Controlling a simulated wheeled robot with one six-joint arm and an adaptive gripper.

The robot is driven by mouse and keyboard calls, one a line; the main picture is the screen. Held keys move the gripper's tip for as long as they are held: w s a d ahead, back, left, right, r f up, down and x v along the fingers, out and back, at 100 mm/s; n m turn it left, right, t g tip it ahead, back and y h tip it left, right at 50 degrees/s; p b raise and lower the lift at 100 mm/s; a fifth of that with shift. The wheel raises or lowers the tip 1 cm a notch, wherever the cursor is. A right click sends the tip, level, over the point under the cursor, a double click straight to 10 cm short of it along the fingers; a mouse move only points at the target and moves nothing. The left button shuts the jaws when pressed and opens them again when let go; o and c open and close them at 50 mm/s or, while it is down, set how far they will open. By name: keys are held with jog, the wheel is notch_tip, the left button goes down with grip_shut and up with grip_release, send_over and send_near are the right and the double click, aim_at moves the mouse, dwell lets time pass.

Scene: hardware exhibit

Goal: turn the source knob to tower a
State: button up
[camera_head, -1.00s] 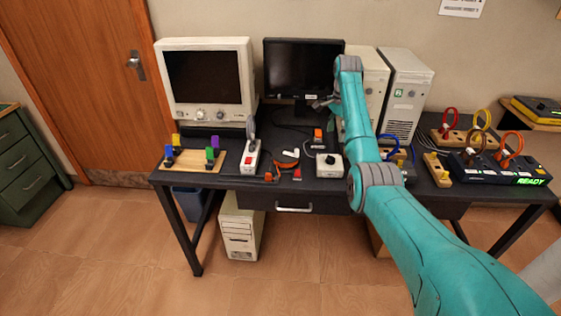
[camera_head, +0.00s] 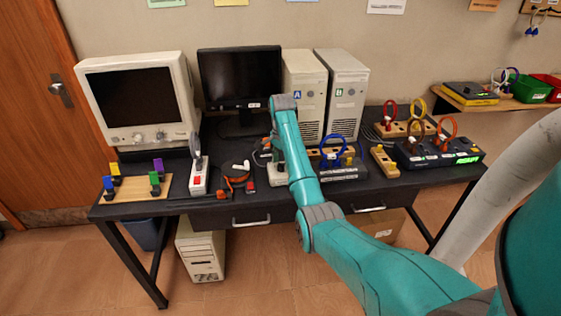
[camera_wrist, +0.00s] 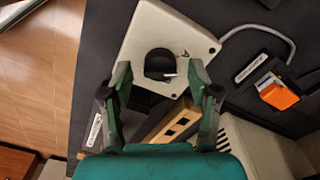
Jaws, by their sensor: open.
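The source knob (camera_wrist: 158,62) is a round black knob with a small white mark, on a white switch box (camera_wrist: 135,35). In the head view the box (camera_head: 276,178) sits near the desk's front edge, partly hidden by my arm. My gripper (camera_wrist: 160,76) is open, with one finger on either side of the knob in the wrist view; I cannot tell whether either finger touches it. In the head view my gripper (camera_head: 264,152) is partly hidden behind my forearm, above the box. Tower A (camera_head: 305,75) has a blue A label; the other tower (camera_head: 347,75) has a green label.
A grey cable leaves the box, and an orange connector (camera_wrist: 279,95) lies near it. A wooden block with slots (camera_wrist: 175,122) is close to one finger.

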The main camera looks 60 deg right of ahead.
jog(key=shift+f, duration=0.5)
jog(key=c, duration=1.2)
jog(key=shift+o, duration=0.2)
jog(key=shift+n, duration=1.6)
jog(key=o, duration=1.1)
jog(key=shift+o, duration=0.3)
